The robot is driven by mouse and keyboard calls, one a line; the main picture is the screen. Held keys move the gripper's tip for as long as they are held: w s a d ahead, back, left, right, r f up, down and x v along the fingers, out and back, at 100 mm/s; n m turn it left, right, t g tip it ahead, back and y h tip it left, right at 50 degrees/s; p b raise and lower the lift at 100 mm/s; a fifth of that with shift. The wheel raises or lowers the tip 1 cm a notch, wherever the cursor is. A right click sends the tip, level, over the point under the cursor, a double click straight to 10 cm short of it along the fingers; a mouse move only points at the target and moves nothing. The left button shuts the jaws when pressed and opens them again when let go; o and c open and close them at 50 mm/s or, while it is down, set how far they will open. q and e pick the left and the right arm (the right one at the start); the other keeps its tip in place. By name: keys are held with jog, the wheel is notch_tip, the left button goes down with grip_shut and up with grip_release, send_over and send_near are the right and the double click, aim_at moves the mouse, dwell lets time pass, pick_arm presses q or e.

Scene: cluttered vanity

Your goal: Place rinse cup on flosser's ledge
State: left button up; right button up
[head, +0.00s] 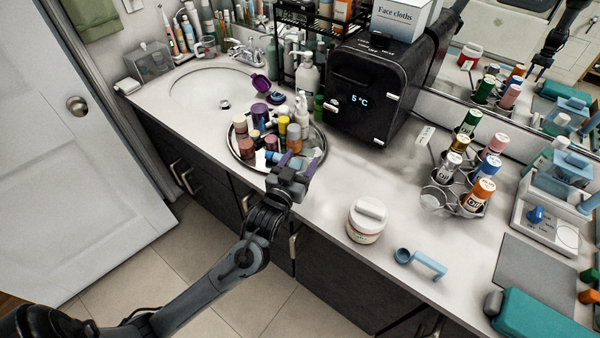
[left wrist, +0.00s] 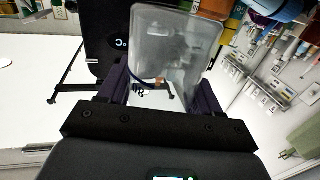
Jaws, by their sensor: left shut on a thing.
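My left gripper (head: 296,166) is over the front edge of the counter, beside the round tray of bottles. In the left wrist view a translucent grey cup (left wrist: 175,45), which looks like the rinse cup, stands between its purple fingers, and the gripper is shut on it. In the head view the cup is hard to make out. The flosser (head: 550,222) stands at the far right, a white base with a blue knob and a clear bluish tank (head: 560,182). A flat white area with a round pad (head: 568,236) is at its front right. My right gripper is not in view.
The mirrored tray (head: 318,160) is crowded with bottles. A black mini fridge (head: 365,95), a wire rack of spray cans (head: 432,200), a white jar (head: 367,220), a blue scoop-like item (head: 420,260) and a teal case (head: 540,318) occupy the counter. Some bare counter lies between jar and rack.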

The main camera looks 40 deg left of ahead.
aim_at(302, 169)
pick_arm(q)
jog(key=shift+f+b, duration=0.35)
jog(key=shift+f, duration=1.65)
jog(key=shift+f, duration=0.1)
jog(key=shift+f, duration=0.1)
jog(key=o, duration=1.1)
